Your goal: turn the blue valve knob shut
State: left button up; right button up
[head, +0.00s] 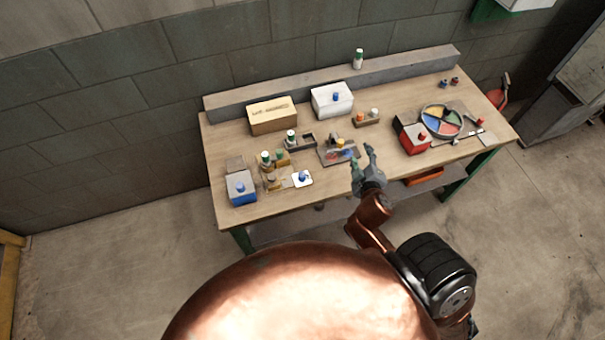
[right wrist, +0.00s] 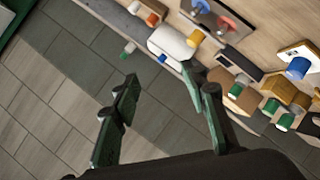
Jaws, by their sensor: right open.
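Several blue knobs are in the head view, and I cannot tell for sure which is the valve knob. One is a small blue piece (head: 347,153) beside a red one on a grey plate (head: 328,159) near the table's middle. My right gripper (head: 361,158) is open and empty, by the front edge just right of the grey plate. In the right wrist view its fingers (right wrist: 160,82) are spread with nothing between them.
The wooden table (head: 225,145) carries a cardboard box (head: 272,120), several bottles and small blocks on the left. A red box (head: 408,140) and a round multicoloured tray (head: 425,113) stand on the right. A grey ledge (head: 285,84) runs along the back.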

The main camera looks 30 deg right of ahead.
jog(key=w+a+r+n+t, duration=0.2)
jog(key=w+r+n+t, duration=0.3)
jog(key=r, duration=0.4)
jog(key=w+a+r+n+t+y, duration=0.2)
jog(key=a+n+y, duration=0.3)
jog(key=a+n, duration=0.25)
jog(key=w+a+r+n+t+y, duration=0.1)
jog(key=w+a+r+n+y, duration=0.2)
jog(key=a+n+y, duration=0.4)
jog(key=n+g+h, duration=0.2)
jog(key=n+g, duration=0.9)
jog(key=n, duration=0.5)
send_near(302, 175)
jog(key=x, duration=0.2)
jog(key=shift+w+f, duration=0.2)
jog(key=shift+f, duration=0.15)
jog(key=shift+w+f, duration=0.2)
jog(key=shift+f, duration=0.1)
jog(key=x, duration=0.6)
jog(key=shift+w+a+f, duration=0.15)
jog(key=shift+w+f, duration=0.05)
jog(key=shift+w, duration=0.15)
